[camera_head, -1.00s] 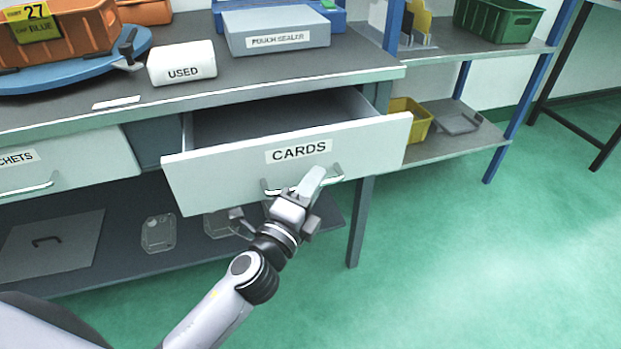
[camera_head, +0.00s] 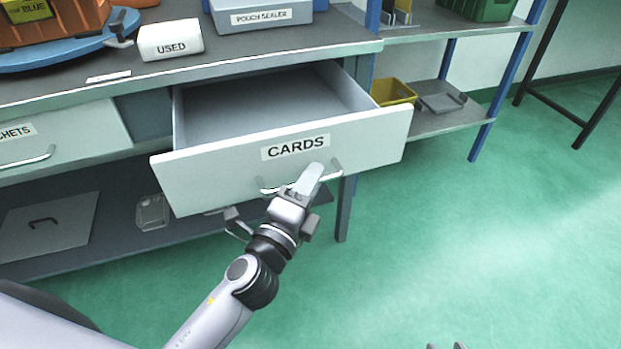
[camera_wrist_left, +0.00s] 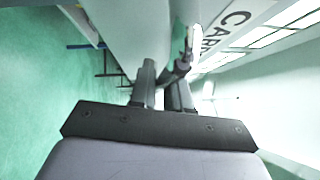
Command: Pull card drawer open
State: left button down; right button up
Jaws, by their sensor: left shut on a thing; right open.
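The card drawer (camera_head: 225,178) is a pale grey drawer labelled CARDS, and it stands well out from under the bench. Its visible inside is bare. My left gripper (camera_head: 306,186) is shut on the drawer's metal bar handle (camera_head: 334,175), below the label. In the left wrist view, my left gripper's fingers (camera_wrist_left: 162,88) close around the handle (camera_wrist_left: 184,62), beside the drawer front (camera_wrist_left: 140,30). Two small grey tips at the bottom edge of the head view look like my right gripper (camera_head: 447,346). It is open, away from the drawer, and mostly cut off.
The bench top (camera_head: 110,92) carries a white USED box (camera_head: 170,40) and a pouch sealer (camera_head: 262,14). A closed drawer (camera_head: 60,140) is at left. A lower shelf (camera_head: 110,235) and a bench leg (camera_head: 345,210) lie below and behind. The green floor (camera_head: 480,240) at right is clear.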

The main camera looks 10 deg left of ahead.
pick_arm(q)
jog(key=c, duration=1.2)
grip_release()
jog(key=r+b+v, duration=0.1)
jog(key=v, duration=0.6)
jog(key=shift+f, duration=0.5)
pick_arm(e)
jog(key=shift+w+a+r, duration=0.15)
jog(key=shift+w+a, duration=0.05)
jog(key=shift+a, duration=0.3)
pick_arm(q)
jog(key=shift+a+f, duration=0.1)
